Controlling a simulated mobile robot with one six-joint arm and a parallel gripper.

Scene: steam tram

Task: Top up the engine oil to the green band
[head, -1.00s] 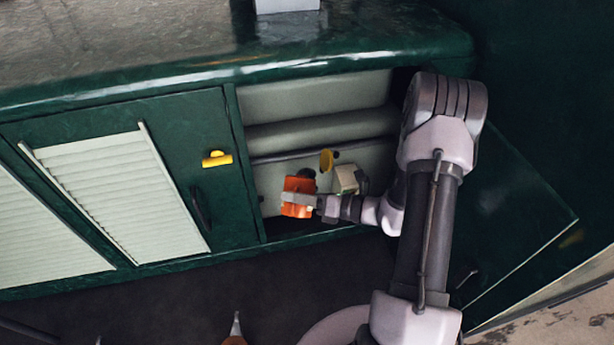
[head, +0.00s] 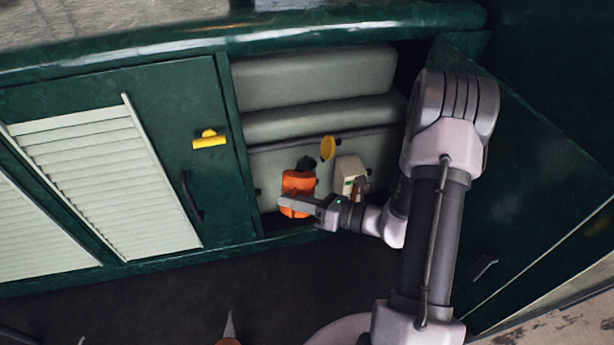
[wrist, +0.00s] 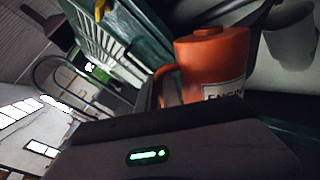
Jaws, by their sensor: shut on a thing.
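An orange engine oil can (head: 297,183) stands about upright in the open compartment under the green bench, with a black shape at its top. In the wrist view the can (wrist: 214,62) shows a cap on top, a side handle and a white label, partly cut off, reading "ENGIN". My gripper (head: 296,204) is shut on the lower part of the can; a grey finger crosses its front. A yellow round piece (head: 328,148) is on the compartment's back, right of the can. No green band or oil level can be made out.
A small cream box (head: 349,172) is just right of the can. Grey padded rolls (head: 312,77) fill the compartment's upper part. The open green door (head: 530,190) is to the right; a louvred door with a yellow latch (head: 209,140) is at left. Dark floor (head: 170,295) lies in front.

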